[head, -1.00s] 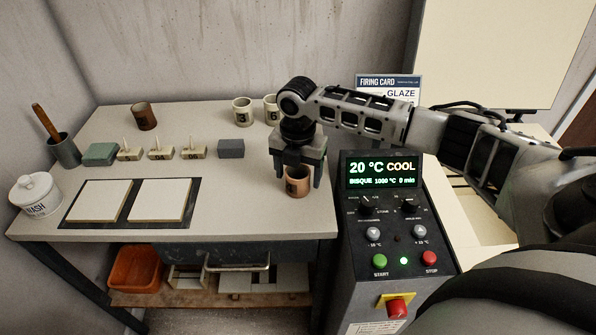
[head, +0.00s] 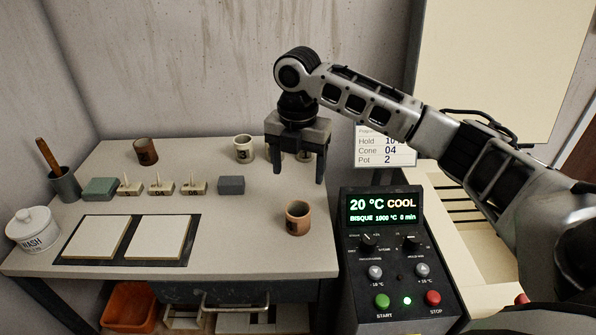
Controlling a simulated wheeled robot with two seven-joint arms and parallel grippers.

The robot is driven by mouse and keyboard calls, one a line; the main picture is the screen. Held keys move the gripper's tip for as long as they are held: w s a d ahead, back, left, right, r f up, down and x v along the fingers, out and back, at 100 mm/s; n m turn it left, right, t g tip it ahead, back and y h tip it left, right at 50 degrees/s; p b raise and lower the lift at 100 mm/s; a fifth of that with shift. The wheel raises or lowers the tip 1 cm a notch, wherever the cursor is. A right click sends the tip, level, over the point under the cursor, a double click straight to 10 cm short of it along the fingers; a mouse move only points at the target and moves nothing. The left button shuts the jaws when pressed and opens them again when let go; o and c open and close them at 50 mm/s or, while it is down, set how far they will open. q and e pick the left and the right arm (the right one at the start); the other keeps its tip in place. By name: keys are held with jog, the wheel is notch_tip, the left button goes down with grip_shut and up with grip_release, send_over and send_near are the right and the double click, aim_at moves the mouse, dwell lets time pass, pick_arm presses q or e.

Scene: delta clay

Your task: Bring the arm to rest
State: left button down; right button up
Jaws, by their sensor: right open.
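My right arm reaches in from the right over the control box. Its right gripper (head: 298,176) points down, open and empty, above the right part of the table (head: 240,255). A small brown pot (head: 298,218) stands upright on the table below the gripper, apart from the fingers. My left gripper is not in view.
A control box (head: 388,270) with a lit display stands right of the table. A cream cup (head: 243,149) and others partly hidden behind the gripper stand at the back. A brown cup (head: 146,151), a grey block (head: 231,185), white tiles (head: 158,240) and a lidded jar (head: 33,230) are left.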

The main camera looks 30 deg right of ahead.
dwell(0.3)
jog(key=s+a+f+m+t+y, duration=0.2)
jog(key=s+a+f+m, duration=0.6)
jog(key=s+a+f, duration=0.5)
jog(key=s+d+f+m+t+h, duration=0.2)
jog(key=s+d+m, duration=0.1)
jog(key=s+m, duration=1.05)
jog(key=w+a+f+m+t+y, duration=0.1)
jog(key=w+a+f+t+y, duration=0.2)
jog(key=w+f+t, duration=0.3)
jog(key=shift+w+a+f, duration=0.75)
jog(key=shift+w+a, duration=0.1)
